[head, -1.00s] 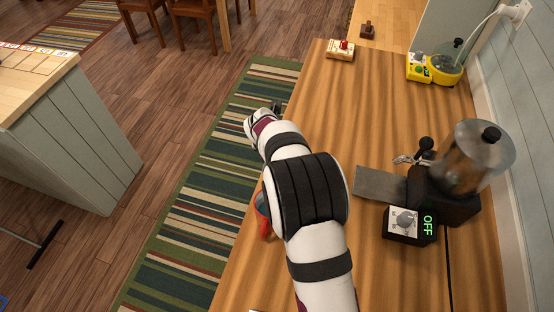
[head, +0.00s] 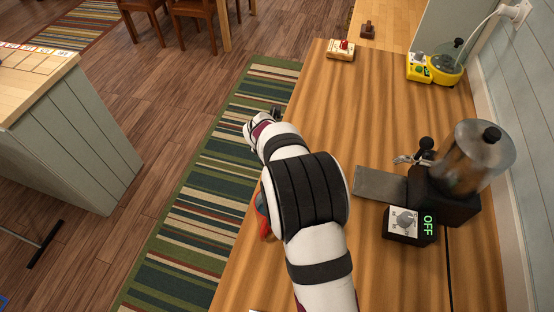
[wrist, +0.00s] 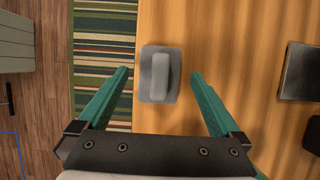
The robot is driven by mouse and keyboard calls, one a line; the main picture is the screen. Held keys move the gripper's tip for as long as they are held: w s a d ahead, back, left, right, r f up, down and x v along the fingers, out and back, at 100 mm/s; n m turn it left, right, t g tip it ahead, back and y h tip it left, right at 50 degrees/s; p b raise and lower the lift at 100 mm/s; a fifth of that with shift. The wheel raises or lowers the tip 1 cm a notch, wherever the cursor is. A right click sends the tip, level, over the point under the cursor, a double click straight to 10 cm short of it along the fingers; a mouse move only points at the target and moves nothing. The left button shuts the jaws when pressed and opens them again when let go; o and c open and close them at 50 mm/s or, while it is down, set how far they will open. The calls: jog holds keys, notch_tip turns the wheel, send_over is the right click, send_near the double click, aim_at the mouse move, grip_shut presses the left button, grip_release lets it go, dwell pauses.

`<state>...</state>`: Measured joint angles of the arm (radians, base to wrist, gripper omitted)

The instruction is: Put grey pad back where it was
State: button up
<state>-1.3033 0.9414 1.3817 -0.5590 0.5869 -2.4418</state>
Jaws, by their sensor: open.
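The grey pad (wrist: 146,88), a flat rounded plate with a raised bar-shaped handle, lies on the wooden table by its left edge in the wrist view. My gripper (wrist: 159,75) is open, with its teal fingers on either side of the pad and apart from it. I cannot tell how far above the pad the fingers are. In the head view my arm reaches along the table's left edge and the pad is hidden; only a small dark part of my gripper (head: 275,112) shows past the wrist.
A grinder (head: 452,195) with a clear hopper, a grey tray (head: 381,184) and an OFF display stands at right. A red and blue object (head: 263,218) is partly hidden by my arm. A yellow device (head: 433,70) and a block with a red knob (head: 341,50) stand farther back. The table's middle is clear.

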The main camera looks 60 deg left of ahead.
jog(key=v, duration=1)
jog(key=w+d+r+m+h, duration=0.1)
jog(key=w+d+r+m, duration=0.4)
jog(key=d+m, duration=0.4)
jog(key=w+d+r+m+h, duration=0.1)
jog(key=w+d+r+m, duration=0.1)
jog(key=w+d+m, duration=0.8)
jog(key=s+d+r+m+g, duration=0.15)
jog(key=s+d+m, duration=0.25)
jog(key=d+m, duration=0.55)
jog(key=s+d+r+m+g, duration=0.15)
jog(key=s+d+m, duration=0.45)
jog(key=d, duration=0.7)
jog(key=s+d+m, duration=0.5)
jog(key=s+m, duration=0.3)
jog(key=m, duration=0.8)
jog(key=shift+s+f+y, duration=0.25)
jog(key=shift+f+y, duration=0.05)
jog(key=shift+f, duration=0.15)
jog(key=shift+d, duration=0.1)
